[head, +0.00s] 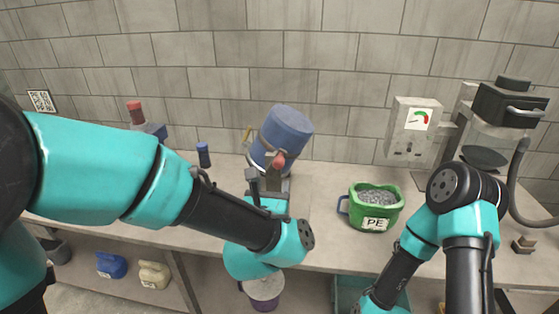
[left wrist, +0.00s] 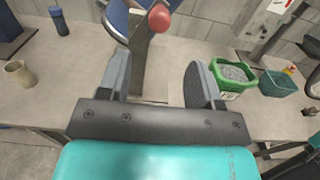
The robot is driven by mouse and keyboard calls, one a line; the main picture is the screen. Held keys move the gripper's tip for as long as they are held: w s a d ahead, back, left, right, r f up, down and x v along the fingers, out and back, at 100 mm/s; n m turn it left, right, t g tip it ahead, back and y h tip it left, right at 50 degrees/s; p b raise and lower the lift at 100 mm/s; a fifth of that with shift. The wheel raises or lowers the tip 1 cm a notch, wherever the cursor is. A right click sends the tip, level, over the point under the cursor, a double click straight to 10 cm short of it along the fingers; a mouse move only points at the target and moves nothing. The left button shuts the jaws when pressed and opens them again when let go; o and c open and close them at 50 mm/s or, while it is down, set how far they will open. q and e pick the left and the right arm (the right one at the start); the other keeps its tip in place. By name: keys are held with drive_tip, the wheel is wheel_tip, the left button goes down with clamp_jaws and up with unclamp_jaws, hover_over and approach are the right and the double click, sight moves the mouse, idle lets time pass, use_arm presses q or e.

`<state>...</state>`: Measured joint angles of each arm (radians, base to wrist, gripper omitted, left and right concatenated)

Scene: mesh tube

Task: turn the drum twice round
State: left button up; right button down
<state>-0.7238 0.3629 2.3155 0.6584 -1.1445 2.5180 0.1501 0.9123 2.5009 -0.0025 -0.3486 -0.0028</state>
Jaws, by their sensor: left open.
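The blue drum (head: 287,128) sits tilted on a stand at the back of the bench, near the middle of the head view. A red knob (head: 280,160) shows at its front, and in the left wrist view the same red knob (left wrist: 159,18) lies just beyond my fingers. My left gripper (left wrist: 157,78) is open and empty, with a finger on each side of the grey stand post and the knob farther out. In the head view my left forearm and wrist partly hide the stand. My right arm reaches down at the right, and its gripper is out of frame.
A green bucket (head: 376,207) labelled PE, full of grey granules, stands right of the drum. A blue-capped bottle (head: 203,154) stands left of it. A gauge box (head: 412,130) and a dark machine (head: 508,104) stand at the right.

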sight(280, 160)
use_arm(q)
drive_tip(key=w, duration=0.4)
drive_tip(key=w+d, duration=0.1)
drive_tip(key=w, duration=0.8)
drive_tip(key=shift+d, duration=0.35)
drive_tip(key=shift+s, duration=0.1)
clamp_jaws()
